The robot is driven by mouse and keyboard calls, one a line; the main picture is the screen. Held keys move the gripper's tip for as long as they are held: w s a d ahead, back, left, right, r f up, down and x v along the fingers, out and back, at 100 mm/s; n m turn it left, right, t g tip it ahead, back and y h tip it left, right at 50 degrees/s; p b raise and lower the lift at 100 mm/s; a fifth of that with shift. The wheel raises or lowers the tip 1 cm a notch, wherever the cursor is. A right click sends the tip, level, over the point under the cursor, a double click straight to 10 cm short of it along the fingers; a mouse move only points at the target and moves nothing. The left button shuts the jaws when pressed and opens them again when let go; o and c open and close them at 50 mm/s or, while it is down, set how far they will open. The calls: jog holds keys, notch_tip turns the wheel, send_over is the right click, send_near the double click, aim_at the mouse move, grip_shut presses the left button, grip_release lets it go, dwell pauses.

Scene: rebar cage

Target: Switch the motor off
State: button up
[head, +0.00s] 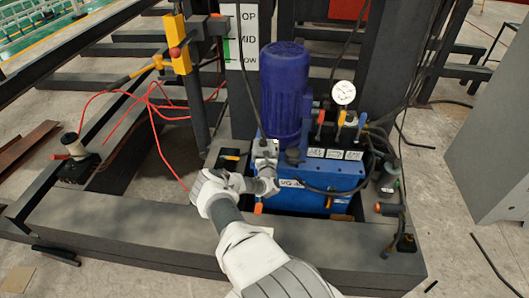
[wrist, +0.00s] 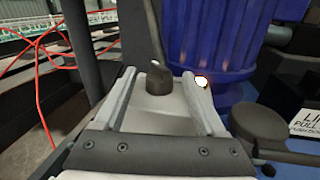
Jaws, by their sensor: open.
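The blue finned motor (head: 285,95) stands upright on a blue pump unit (head: 320,172); its lower side also fills the upper right of the wrist view (wrist: 225,35). A pale grey box (head: 265,148) sits at the motor's lower left. In the wrist view, a dark knob with a raised lever (wrist: 157,78) stands on the box's face. My gripper (wrist: 158,80) is open, one finger on each side of this knob. I cannot tell whether the fingers touch it. In the head view my gripper (head: 264,168) partly covers the box.
A pressure gauge (head: 343,92) and several coloured levers (head: 340,120) stand right of the motor. A dark round cap (wrist: 258,125) is close right of my gripper. Red cable (head: 150,105) loops at left. Dark steel beams (head: 110,230) surround the unit; a grey cabinet (head: 490,140) stands right.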

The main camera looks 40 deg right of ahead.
jog(key=p+v, duration=0.4)
jog(key=v, duration=1.3)
jog(key=shift+a, duration=0.15)
notch_tip(320, 180, up, 19)
jog(key=w+d+m+g+h+p, duration=0.1)
jog(key=d+m+g+h+p, duration=0.15)
jog(key=m+g+h, duration=0.65)
jog(key=s+a+r+m+g+y, duration=0.1)
jog(key=s+a+r+m+g, duration=0.2)
jog(key=r+m, duration=0.35)
jog(key=s+r+m+g+y, duration=0.2)
jog(key=s+r+m+g, duration=0.1)
jog(key=r+m+g, duration=0.35)
jog(key=s+a+r+m+t+y+p, duration=0.1)
jog(key=s+a+r+t+y, duration=0.2)
jog(key=a+r, duration=0.5)
jog(key=s+a+r+m+t+y+p, duration=0.2)
jog(key=s+a+r+y, duration=0.3)
jog(key=a, duration=1.1)
jog(key=s+a+r+m+t+y+p, duration=0.2)
jog(key=s+a+r+t+y, duration=0.2)
jog(key=a+r+y, duration=0.5)
jog(key=a+r+t, duration=0.1)
jog(key=a, duration=0.2)
jog(key=shift+s+a+r, duration=0.2)
jog(key=shift+s+r, duration=0.1)
jog(key=shift+s, duration=0.1)
